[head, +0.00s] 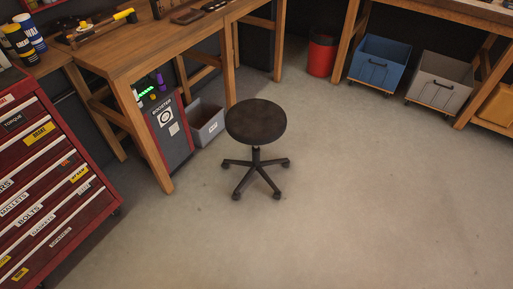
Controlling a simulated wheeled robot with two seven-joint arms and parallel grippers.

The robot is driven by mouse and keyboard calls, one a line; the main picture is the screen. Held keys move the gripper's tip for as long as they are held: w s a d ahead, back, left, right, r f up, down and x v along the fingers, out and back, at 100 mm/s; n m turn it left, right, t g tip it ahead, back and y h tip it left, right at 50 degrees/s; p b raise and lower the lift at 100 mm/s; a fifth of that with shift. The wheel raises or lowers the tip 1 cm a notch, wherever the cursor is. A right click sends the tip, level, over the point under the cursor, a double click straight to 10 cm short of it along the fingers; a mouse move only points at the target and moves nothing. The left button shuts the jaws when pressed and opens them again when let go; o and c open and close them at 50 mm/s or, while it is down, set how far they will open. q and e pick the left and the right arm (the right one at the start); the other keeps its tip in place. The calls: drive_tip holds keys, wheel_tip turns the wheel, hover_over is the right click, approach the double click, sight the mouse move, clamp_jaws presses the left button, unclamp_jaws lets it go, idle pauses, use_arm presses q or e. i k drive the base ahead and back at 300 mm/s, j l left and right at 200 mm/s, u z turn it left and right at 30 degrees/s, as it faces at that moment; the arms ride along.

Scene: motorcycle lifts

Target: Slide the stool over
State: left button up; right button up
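A stool (256,122) with a round dark seat stands upright on the concrete floor near the middle of the head view. Its black base has several legs with casters, spread on the floor. It stands beside a grey bin and in front of a wooden workbench. Neither of my grippers shows in the head view, and nothing touches the stool from my side.
A red tool chest (50,180) stands at the left. A wooden workbench (130,55), a booster unit (168,135) and a grey bin (206,122) are left of the stool. A red bucket (321,55), blue bin (378,63) and light grey bin (440,82) stand behind. Floor at right is clear.

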sight(255, 123)
drive_tip(key=i+j+z, duration=0.25)
drive_tip(key=i+j, duration=0.65)
drive_tip(key=i, duration=0.15)
drive_tip(key=i+j+z, duration=0.3)
drive_tip(key=i+j, duration=0.65)
drive_tip(key=j, duration=0.2)
